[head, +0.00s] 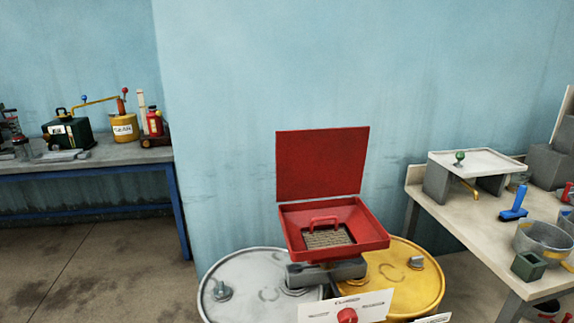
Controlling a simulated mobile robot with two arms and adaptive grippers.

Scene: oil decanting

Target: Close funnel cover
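The red funnel cover (322,163) stands open and upright behind the red square funnel (372,236). Its flat face is toward me, and its lower edge is at the funnel's back rim. Inside the funnel are a mesh bottom (328,238) and a small red arched handle (322,218). The funnel sits above a grey block (330,273), over a silver drum (245,280) on the left and a yellow drum (405,275) on the right. Neither of my grippers shows in the head view.
A white panel with a red round part (347,316) is in front of the drums. A workbench (440,208) with a blue-handled tool (514,203) and buckets stands at right. Another bench (95,162) with cans is at back left. The pale blue wall is close behind the cover.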

